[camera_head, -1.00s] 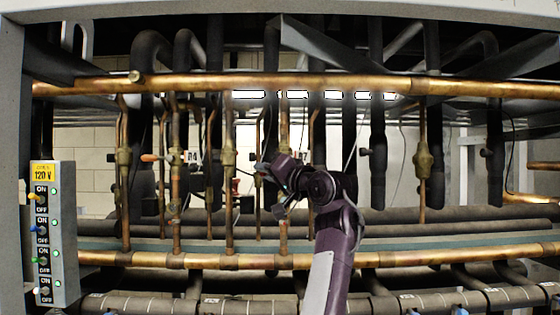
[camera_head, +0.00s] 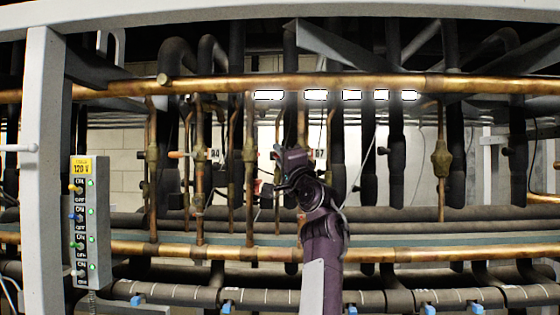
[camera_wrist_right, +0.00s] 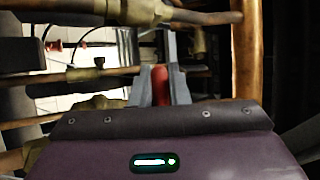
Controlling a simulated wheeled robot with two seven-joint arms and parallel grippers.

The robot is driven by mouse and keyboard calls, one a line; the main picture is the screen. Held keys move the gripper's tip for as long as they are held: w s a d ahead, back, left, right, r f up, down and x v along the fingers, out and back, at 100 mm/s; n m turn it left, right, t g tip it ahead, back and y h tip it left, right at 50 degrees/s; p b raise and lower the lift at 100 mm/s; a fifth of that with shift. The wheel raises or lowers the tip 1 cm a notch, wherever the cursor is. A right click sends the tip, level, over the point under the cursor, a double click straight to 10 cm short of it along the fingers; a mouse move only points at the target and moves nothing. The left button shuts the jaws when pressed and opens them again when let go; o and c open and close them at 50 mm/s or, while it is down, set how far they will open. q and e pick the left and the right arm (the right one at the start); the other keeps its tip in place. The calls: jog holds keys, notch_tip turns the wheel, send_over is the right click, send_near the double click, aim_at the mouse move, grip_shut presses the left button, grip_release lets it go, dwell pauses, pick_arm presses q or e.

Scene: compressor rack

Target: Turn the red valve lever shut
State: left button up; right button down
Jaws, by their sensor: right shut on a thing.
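My right gripper (camera_wrist_right: 160,80) has its fingers closed on the red valve lever (camera_wrist_right: 160,90) in the right wrist view. The lever shows as a short red piece between the two grey fingers. In the head view my right gripper (camera_head: 277,157) is among the vertical copper pipes, just left of the R7 label. The lever cannot be made out there behind the gripper and wrist. My left gripper is in neither view.
A copper header (camera_head: 370,84) runs across the top, another (camera_head: 400,252) below. An orange-handled valve (camera_head: 178,154) sits to the left; a red handle (camera_wrist_right: 53,46) shows in the wrist view. The 120 V switch box (camera_head: 90,222) hangs by the grey post (camera_head: 45,150).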

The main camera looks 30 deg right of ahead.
jog(key=shift+r, duration=0.1)
dwell(0.3)
jog(key=c, duration=1.4)
grip_release()
jog(key=shift+d, duration=0.1)
